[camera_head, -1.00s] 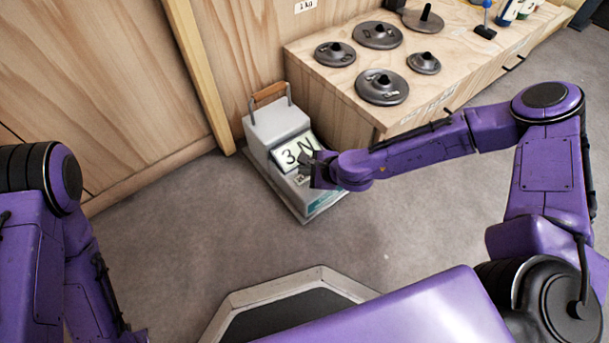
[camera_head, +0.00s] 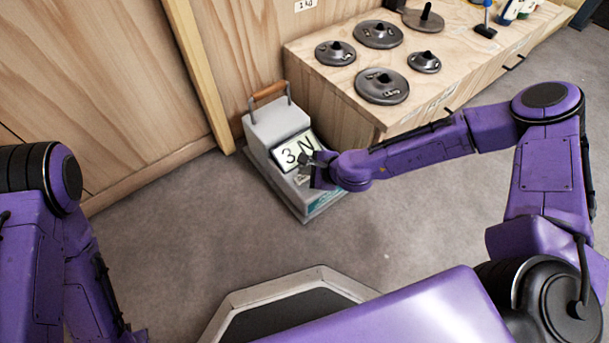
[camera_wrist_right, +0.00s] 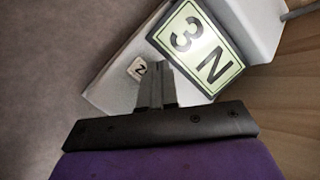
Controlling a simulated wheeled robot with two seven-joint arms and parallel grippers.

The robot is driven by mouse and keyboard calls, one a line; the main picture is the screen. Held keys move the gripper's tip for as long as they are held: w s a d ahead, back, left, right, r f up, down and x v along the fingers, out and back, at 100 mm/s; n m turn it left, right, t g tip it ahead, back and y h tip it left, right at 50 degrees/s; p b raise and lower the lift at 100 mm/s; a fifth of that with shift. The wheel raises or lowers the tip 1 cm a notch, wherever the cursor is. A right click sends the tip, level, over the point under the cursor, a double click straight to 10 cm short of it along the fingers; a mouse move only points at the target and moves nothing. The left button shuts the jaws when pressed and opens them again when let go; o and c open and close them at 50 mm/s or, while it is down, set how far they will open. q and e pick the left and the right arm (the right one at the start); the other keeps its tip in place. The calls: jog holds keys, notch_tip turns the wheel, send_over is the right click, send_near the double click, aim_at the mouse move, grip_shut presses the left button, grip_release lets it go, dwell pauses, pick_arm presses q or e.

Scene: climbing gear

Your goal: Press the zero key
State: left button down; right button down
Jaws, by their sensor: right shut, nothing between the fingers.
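A grey force gauge box (camera_head: 276,126) with a brown wooden handle stands on the floor beside the wooden bench. Its lit display (camera_head: 290,151) reads "3 N", and the display also shows large in the right wrist view (camera_wrist_right: 196,46). A small pale key (camera_wrist_right: 138,69) with one dark letter, N or Z, sits on the box's lower face. My right gripper (camera_head: 307,160) is shut and empty, in front of the display's lower right. In the right wrist view its fingertips (camera_wrist_right: 157,68) are just right of the key; I cannot tell whether they touch the box. My left gripper is not in view.
Several dark metal weights (camera_head: 382,86) lie on the wooden bench (camera_head: 335,90) at the back right. A wooden wall (camera_head: 90,75) rises behind the box. The grey floor (camera_head: 190,225) to the box's left is clear.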

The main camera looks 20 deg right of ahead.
aim_at(306, 178)
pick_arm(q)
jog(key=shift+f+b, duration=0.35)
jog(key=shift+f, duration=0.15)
pick_arm(e)
jog(key=shift+f, duration=0.55)
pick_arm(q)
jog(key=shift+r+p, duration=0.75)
pick_arm(e)
jog(key=shift+r, duration=0.75)
